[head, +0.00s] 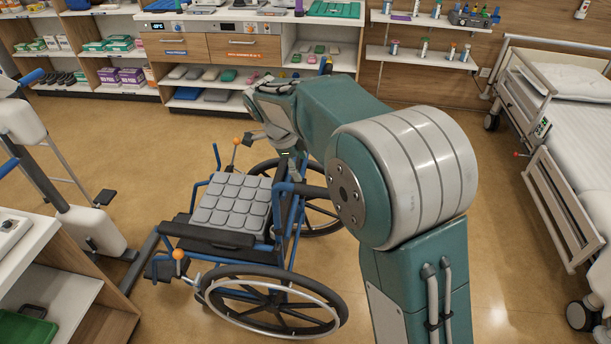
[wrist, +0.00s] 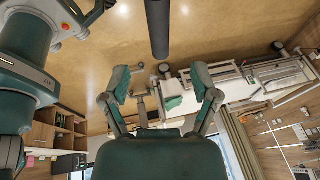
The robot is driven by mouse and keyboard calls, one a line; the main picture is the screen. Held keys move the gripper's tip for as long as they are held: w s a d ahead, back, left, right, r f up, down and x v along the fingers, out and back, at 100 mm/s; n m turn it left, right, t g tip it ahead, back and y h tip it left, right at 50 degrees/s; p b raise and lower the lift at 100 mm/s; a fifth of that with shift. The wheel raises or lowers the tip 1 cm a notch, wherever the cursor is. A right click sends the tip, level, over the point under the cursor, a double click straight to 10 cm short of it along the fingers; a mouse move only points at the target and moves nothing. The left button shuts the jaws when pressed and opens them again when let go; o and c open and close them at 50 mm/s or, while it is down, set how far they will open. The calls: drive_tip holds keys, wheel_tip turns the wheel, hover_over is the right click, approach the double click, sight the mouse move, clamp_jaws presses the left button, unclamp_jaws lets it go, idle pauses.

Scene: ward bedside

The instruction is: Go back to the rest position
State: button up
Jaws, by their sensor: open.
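My arm rises at the right of the head view and bends over to the left. My gripper (head: 272,143) is at its far end, above and behind the seat of a blue-framed wheelchair (head: 238,205). In the wrist view the two fingers of my gripper (wrist: 162,90) stand wide apart. Nothing is held between them. In the head view the fingertips are small and partly hidden against the wheelchair frame; I cannot tell if they touch it.
A bed (head: 575,135) with rails stands at the right. Stocked shelves and drawers (head: 215,48) line the back wall. Exercise equipment (head: 60,190) and a low cabinet (head: 70,285) are at the left. Floor (head: 470,170) is clear between my arm and the bed.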

drive_tip(key=shift+a+r, duration=0.1)
drive_tip(key=shift+r, duration=0.3)
drive_tip(key=s+d+r+n+t+y, duration=0.1)
drive_tip(key=s+d+r+n+y, duration=0.1)
drive_tip(key=s+d+r+n, duration=0.85)
drive_tip(key=s+d+f+n+t, duration=0.1)
drive_tip(key=s+d+f+n, duration=0.1)
drive_tip(key=s+n, duration=0.3)
drive_tip(key=s+d+f+n+t+y, duration=0.1)
drive_tip(key=s+n, duration=0.4)
drive_tip(key=s, duration=0.8)
drive_tip(key=shift+d+f+t, duration=0.45)
drive_tip(key=shift+d+t, duration=0.15)
drive_tip(key=shift+d, duration=0.1)
